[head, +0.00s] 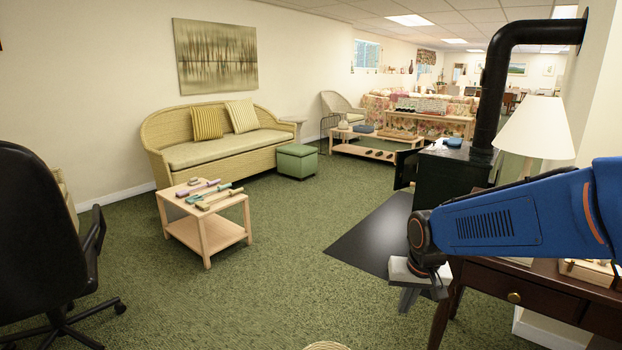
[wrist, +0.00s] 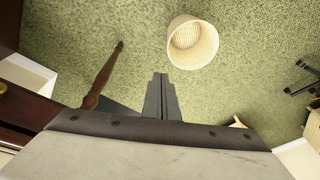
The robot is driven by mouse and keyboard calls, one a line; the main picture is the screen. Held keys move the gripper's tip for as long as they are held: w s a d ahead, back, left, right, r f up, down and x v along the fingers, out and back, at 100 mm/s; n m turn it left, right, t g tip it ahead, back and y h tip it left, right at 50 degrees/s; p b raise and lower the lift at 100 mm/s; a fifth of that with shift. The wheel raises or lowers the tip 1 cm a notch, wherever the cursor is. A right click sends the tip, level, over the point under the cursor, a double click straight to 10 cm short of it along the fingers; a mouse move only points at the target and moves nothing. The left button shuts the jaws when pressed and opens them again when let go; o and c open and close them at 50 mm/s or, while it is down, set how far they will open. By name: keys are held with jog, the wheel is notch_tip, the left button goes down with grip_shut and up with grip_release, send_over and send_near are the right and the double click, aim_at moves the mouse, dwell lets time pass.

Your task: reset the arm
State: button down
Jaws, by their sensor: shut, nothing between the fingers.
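My blue arm reaches in from the right in the head view, and my gripper (head: 409,299) hangs at its end, beside the dark wooden desk (head: 520,290). In the wrist view the two fingers of my gripper (wrist: 160,78) lie together, pointing down over the green carpet. The gripper is shut and nothing shows between the fingers.
A wicker basket (wrist: 193,42) stands on the floor near the fingertips in the wrist view. A black stove (head: 450,178) and lamp (head: 533,130) are behind my arm. A low table with tools (head: 215,225) and an office chair (head: 40,240) stand left. Open carpet lies between.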

jog(key=s+d+r+t, duration=0.1)
jog(key=s+d+r, duration=0.2)
jog(key=s, duration=0.7)
jog(key=s+d+r+n, duration=0.1)
jog(key=s+d+r, duration=0.1)
jog(key=s, duration=0.9)
jog(key=shift+d+r+t, duration=0.4)
jog(key=shift+r, duration=0.45)
jog(key=c, duration=2.4)
grip_release()
jog(key=shift+c, duration=0.2)
